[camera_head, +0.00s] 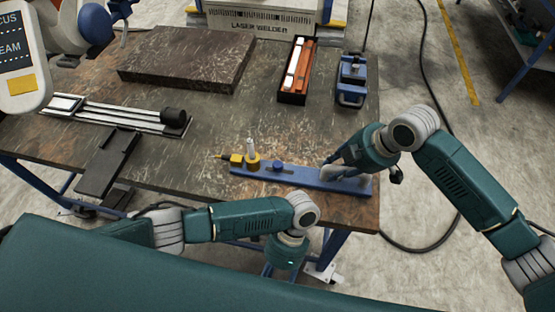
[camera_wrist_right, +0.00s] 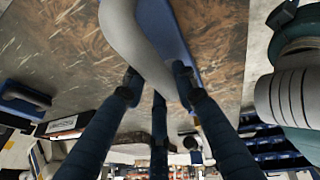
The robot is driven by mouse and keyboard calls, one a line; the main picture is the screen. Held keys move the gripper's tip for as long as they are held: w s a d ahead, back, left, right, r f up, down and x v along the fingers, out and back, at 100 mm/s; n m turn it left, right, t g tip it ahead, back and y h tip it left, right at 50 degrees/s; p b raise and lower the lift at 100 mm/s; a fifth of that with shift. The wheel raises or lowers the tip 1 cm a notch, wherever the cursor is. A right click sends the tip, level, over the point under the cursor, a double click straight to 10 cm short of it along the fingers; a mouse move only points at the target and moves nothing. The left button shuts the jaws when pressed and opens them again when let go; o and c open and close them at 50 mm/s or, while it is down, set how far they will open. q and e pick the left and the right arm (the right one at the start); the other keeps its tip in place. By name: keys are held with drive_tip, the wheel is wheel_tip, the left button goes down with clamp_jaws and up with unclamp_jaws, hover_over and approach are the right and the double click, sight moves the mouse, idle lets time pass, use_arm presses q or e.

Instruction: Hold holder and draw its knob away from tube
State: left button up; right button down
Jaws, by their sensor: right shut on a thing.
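The holder is a long blue bar (camera_head: 300,178) lying near the table's front edge, with a yellow clamp (camera_head: 253,161) at its left part. A pale upright tube (camera_head: 250,147) stands in the clamp. A small yellow knob (camera_head: 234,158) sticks out to the left of the clamp. My right gripper (camera_head: 345,168) is at the bar's right end, shut on a grey rounded handle. In the right wrist view its dark fingers (camera_wrist_right: 157,82) close around the grey handle (camera_wrist_right: 128,35) above the blue bar (camera_wrist_right: 165,30). My left gripper (camera_head: 286,252) is low before the table edge, fingers hidden.
A dark slab (camera_head: 188,62), an orange-and-white box (camera_head: 296,70) and a blue device (camera_head: 351,80) stand farther back. A metal rail fixture (camera_head: 120,113) lies at left. The table (camera_head: 200,125) is clear behind the holder.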

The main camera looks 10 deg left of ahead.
sight(277, 164)
use_arm(q)
drive_tip(key=w+r+n+t, duration=0.1)
drive_tip(key=w+r, duration=0.5)
drive_tip(key=r, duration=0.1)
drive_tip(key=w+a+r+n+t, duration=0.1)
drive_tip(key=w+r+n, duration=0.1)
drive_tip(key=w+r, duration=0.5)
drive_tip(key=w+r+n+t+h, duration=0.1)
drive_tip(key=w+r+t, duration=0.1)
drive_tip(key=w+r, duration=0.5)
drive_tip(key=shift+w+a+n, duration=0.1)
drive_tip(key=shift+a+n, duration=0.15)
drive_tip(key=shift+n, duration=0.15)
drive_tip(key=w+a+r+n+t+h, duration=0.1)
drive_tip(key=w+a+r+n+t, duration=0.2)
drive_tip(key=w+r, duration=0.6)
wheel_tip(277, 164, down, 12)
drive_tip(key=shift+d+r, duration=0.15)
drive_tip(key=shift+r, duration=0.05)
drive_tip(key=shift+w, duration=0.1)
clamp_jaws()
